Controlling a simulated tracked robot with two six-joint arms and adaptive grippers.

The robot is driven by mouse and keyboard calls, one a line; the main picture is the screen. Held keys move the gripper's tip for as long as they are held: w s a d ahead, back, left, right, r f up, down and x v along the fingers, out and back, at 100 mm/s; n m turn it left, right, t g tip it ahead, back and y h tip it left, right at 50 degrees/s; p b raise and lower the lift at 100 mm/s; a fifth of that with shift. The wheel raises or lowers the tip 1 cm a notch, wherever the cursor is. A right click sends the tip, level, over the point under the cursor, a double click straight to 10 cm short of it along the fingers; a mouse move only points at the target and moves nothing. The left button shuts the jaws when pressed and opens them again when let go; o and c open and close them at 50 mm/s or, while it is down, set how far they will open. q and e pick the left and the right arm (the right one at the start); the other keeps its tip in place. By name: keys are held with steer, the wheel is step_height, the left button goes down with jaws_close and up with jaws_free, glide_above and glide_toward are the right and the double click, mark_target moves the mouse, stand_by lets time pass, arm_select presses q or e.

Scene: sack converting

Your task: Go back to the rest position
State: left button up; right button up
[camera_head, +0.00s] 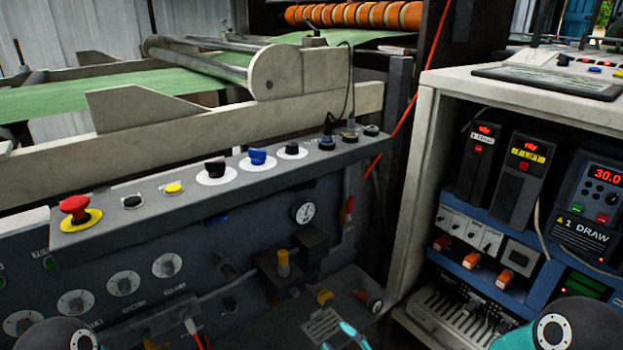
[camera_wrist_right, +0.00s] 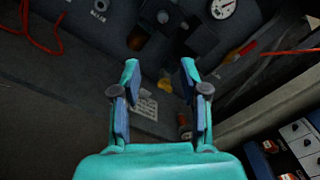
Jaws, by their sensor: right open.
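My right gripper (camera_head: 340,338) shows only as teal fingertips at the bottom edge of the head view, in front of the lower part of the machine's control panel. In the right wrist view the right gripper (camera_wrist_right: 160,75) is open, its two fingers apart with nothing between them. Beyond the fingers are the dark panel with a labelled plate (camera_wrist_right: 146,103) and a pressure gauge (camera_wrist_right: 222,8). My left gripper is not in view; only a rounded part of my left arm shows at the bottom left of the head view.
A sloping console (camera_head: 215,190) carries a red emergency button (camera_head: 75,207), blue and black knobs and a yellow button. Below it are dials, a gauge (camera_head: 304,212) and valves. A pale cabinet (camera_head: 424,190) with drive units stands at the right. Green sheet (camera_head: 110,94) runs behind.

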steer(key=s+d+f+n+g+h+p, duration=0.1)
steer(key=s+d+f+n+g+h, duration=0.15)
steer(key=f, duration=0.55)
steer(key=s+d+f+n+g+h+p, duration=0.1)
steer(key=s+d+f+n+g+h, duration=0.2)
steer(key=f, duration=0.5)
steer(key=s+f+n+g, duration=0.4)
steer(key=s+n, duration=0.2)
steer(key=s, duration=0.1)
steer(key=s+f+n+g, duration=0.4)
steer(key=s+n+g, duration=0.1)
steer(key=s+n, duration=0.15)
arm_select(q)
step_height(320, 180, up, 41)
steer(key=p, duration=3.8)
arm_select(e)
step_height(320, 180, up, 39)
steer(key=shift+s+f+n+h, duration=0.2)
steer(key=shift+s+n+h, duration=0.05)
steer(key=shift+n+h, duration=0.2)
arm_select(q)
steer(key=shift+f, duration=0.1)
arm_select(e)
steer(key=shift+a, duration=0.15)
